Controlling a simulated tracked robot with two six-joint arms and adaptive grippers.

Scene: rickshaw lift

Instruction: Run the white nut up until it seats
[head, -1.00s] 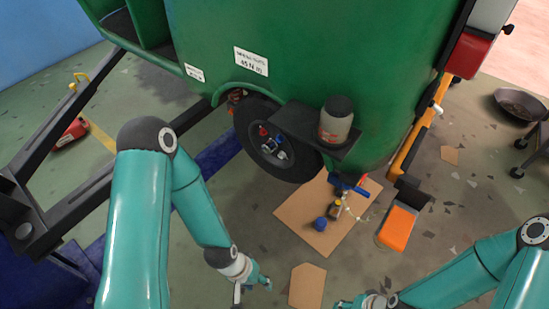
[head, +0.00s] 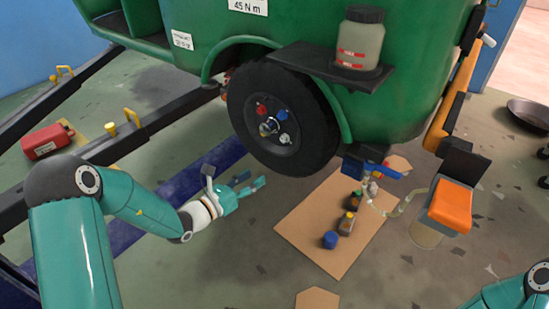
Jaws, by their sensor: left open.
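The black wheel (head: 318,128) hangs under the green rickshaw body, with its hub facing me. A red nut (head: 262,109) and a blue nut (head: 282,114) show on the hub.
A cardboard sheet (head: 303,240) with small bottles and a blue cap (head: 330,240) lies on the floor right of the wheel. A black shelf (head: 318,66) with a jar (head: 361,42) juts out above the wheel.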

